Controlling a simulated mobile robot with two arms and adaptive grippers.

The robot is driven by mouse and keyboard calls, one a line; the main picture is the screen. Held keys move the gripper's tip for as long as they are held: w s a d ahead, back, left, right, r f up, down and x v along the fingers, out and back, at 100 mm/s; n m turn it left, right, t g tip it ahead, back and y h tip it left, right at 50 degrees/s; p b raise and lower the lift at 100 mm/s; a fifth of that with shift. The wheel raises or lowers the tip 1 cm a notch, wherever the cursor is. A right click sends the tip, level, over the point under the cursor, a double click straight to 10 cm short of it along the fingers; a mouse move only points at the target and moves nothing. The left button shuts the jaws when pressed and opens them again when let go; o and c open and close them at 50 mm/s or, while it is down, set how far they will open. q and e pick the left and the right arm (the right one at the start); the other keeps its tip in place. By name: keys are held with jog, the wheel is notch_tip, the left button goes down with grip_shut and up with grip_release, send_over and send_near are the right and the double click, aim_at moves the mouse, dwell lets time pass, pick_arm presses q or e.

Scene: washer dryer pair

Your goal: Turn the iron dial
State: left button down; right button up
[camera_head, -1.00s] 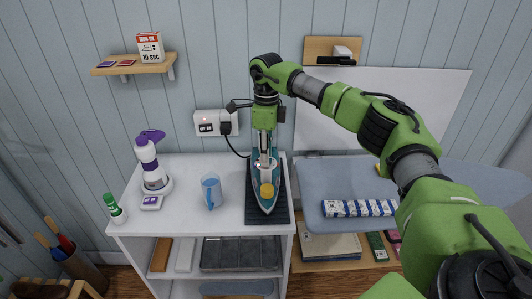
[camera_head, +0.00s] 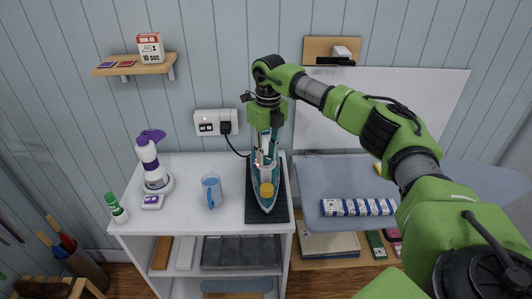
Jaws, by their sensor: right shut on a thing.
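The iron (camera_head: 267,203) is teal and white with a yellow round part on top, and lies on a dark mat (camera_head: 279,216) on the white cabinet. My right gripper (camera_head: 263,160) reaches down from above onto the rear middle of the iron, behind the yellow part. It is shut on a part of the iron, which I take to be the dial; the fingers and the iron's handle hide the dial itself. My left gripper is not in view.
A blue measuring jug (camera_head: 211,188) stands left of the iron. A purple and white device (camera_head: 152,165) stands farther left, near a green-capped bottle (camera_head: 115,208). An ironing board (camera_head: 322,178) is at right. A cord runs to the wall socket (camera_head: 214,122).

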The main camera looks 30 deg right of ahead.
aim_at(267, 157)
jog(key=shift+w+r+m, duration=0.1)
jog(key=shift+m, duration=0.2)
jog(key=o, duration=1.1)
jog(key=shift+o, duration=0.2)
notch_tip(267, 157, up, 12)
jog(key=shift+d, duration=0.25)
jog(key=shift+a, duration=0.1)
